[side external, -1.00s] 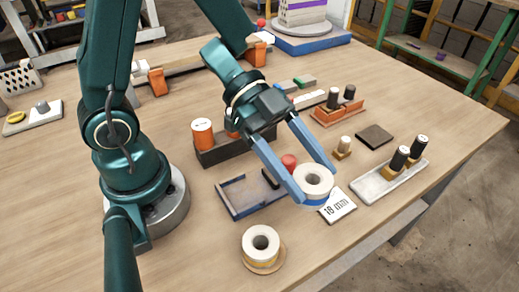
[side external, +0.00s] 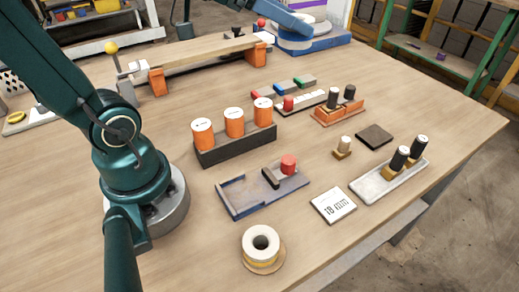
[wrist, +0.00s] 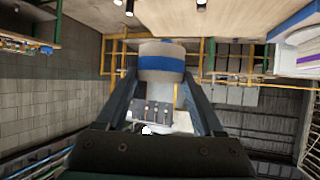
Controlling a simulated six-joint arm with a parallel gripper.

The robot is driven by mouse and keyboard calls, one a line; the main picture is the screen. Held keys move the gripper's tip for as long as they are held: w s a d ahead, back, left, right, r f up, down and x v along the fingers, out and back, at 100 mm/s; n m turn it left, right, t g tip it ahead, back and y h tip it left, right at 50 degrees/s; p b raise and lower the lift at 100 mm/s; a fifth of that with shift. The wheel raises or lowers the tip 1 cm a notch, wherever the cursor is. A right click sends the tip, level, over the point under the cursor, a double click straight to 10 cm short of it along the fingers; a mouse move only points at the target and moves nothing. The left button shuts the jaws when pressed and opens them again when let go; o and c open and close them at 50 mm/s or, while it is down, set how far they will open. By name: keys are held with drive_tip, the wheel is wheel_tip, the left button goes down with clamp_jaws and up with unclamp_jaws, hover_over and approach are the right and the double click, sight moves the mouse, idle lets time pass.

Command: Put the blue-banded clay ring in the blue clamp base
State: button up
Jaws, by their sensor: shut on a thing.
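The blue-banded clay ring (wrist: 162,62) is held between the two fingers of my gripper (wrist: 161,76), seen in the wrist view. It is pale with a blue band and is held up off the table. In the side view only a blue part of my gripper shows at the top edge, near the back of the table; I cannot make out the ring there. The blue clamp base (side external: 238,208) lies on the table in the side view, empty, with a dark sliding jaw and red knob (side external: 289,165) at its right end. My gripper is far from it.
A yellow-banded ring (side external: 261,245) sits on a round pad at the front. A card (side external: 334,205) reading 18 mm lies right of the clamp base. Orange cylinders (side external: 234,122) stand in a dark rack behind it. A blue turntable (side external: 325,40) is at the back.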

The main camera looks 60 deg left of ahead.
drive_tip(key=shift+a, duration=0.1)
drive_tip(key=shift+d+f+m+h, duration=0.15)
drive_tip(key=shift+d+m+h, duration=0.15)
drive_tip(key=s+d+f+m+g+h, duration=0.3)
drive_tip(key=d+f+m+g, duration=0.1)
drive_tip(key=d+f, duration=0.3)
drive_tip(key=s+d+f+m+g+h, duration=0.4)
drive_tip(key=d+f+m, duration=0.3)
drive_tip(key=d, duration=0.2)
drive_tip(key=shift+s+f+g, duration=0.15)
drive_tip(key=shift+s+g, duration=0.1)
drive_tip(key=shift+g, duration=0.35)
drive_tip(key=shift+f, duration=0.1)
drive_tip(key=shift+f, duration=4.7)
drive_tip(key=shift+f, duration=0.2)
